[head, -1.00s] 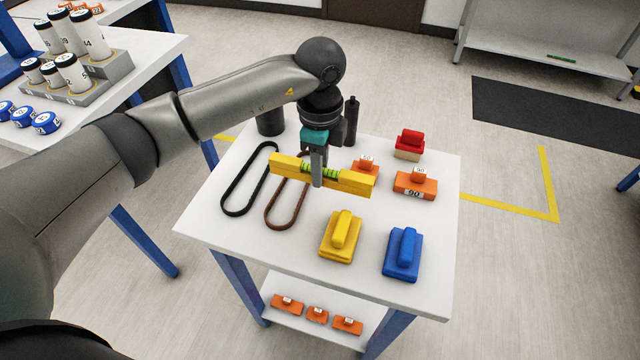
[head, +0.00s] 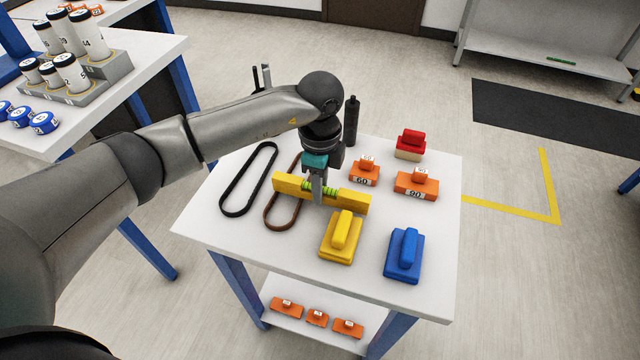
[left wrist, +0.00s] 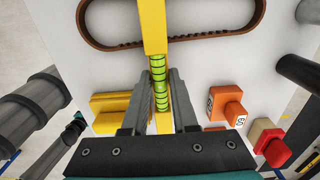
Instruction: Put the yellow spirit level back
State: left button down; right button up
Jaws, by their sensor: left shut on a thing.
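The yellow spirit level (head: 346,203) with green vials is held level across the white table (head: 285,245), low over its middle. I cannot tell whether it touches the tabletop. My left gripper (head: 318,192) points down and is shut on its middle. In the left wrist view, the level (left wrist: 154,28) runs between the fingers (left wrist: 160,92) with its green vial (left wrist: 160,85) at the grip. The right gripper is not in view.
A black belt (head: 226,202) and a brown belt (head: 268,219) lie left of the level. A yellow block (head: 326,248) and a blue block (head: 403,262) lie in front. Orange pieces (head: 402,188) and a red-topped block (head: 410,150) stand right and behind.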

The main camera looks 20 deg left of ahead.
pick_arm(q)
jog(key=c, duration=0.7)
grip_release()
notch_tip(320, 180, up, 13)
jog(key=shift+p, duration=1)
